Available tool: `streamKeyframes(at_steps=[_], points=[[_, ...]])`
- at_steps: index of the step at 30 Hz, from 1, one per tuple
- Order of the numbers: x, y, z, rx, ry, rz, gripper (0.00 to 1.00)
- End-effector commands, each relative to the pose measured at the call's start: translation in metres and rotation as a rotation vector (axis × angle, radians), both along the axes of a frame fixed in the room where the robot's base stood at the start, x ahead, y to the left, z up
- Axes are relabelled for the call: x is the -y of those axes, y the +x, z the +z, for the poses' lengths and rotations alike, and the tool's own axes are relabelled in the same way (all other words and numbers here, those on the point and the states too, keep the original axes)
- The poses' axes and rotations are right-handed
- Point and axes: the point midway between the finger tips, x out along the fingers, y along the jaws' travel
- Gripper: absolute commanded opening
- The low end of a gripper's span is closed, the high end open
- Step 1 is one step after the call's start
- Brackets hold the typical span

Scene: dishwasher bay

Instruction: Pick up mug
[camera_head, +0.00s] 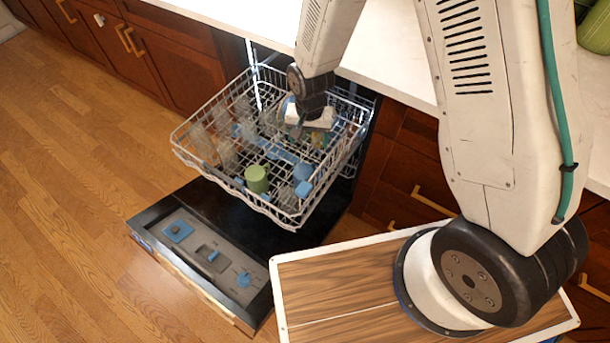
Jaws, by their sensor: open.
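A green cup or mug (257,179) stands in the front part of the pulled-out dishwasher rack (186,156); I cannot tell whether it has a handle. A blue cup-like item (303,172) sits just to its right. My gripper (305,130) is over the rear right part of the rack, behind and to the right of the green item. Its fingers are small and partly hidden by my wrist. It is open, and I see nothing held in it. What lies directly under it is hidden.
Several clear glasses (203,143) stand in the rack's left part. The dishwasher door (215,255) is folded down below the rack. A white counter (385,62) runs behind. Dark wood cabinets (170,50) flank the bay. The wooden floor at left is clear.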

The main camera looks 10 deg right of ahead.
Motion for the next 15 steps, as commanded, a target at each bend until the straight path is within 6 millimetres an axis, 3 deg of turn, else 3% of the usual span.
streamKeyframes(at_steps=[1, 3, 6, 15], points=[[-0.005, -0.004, -0.023, -0.012, -0.004, -0.008, 0.71], [-0.011, -0.007, -0.047, -0.015, -0.005, -0.023, 0.71], [-0.016, -0.010, -0.071, -0.016, -0.005, -0.039, 0.71], [-0.019, -0.014, -0.104, -0.018, -0.006, -0.053, 0.71]])
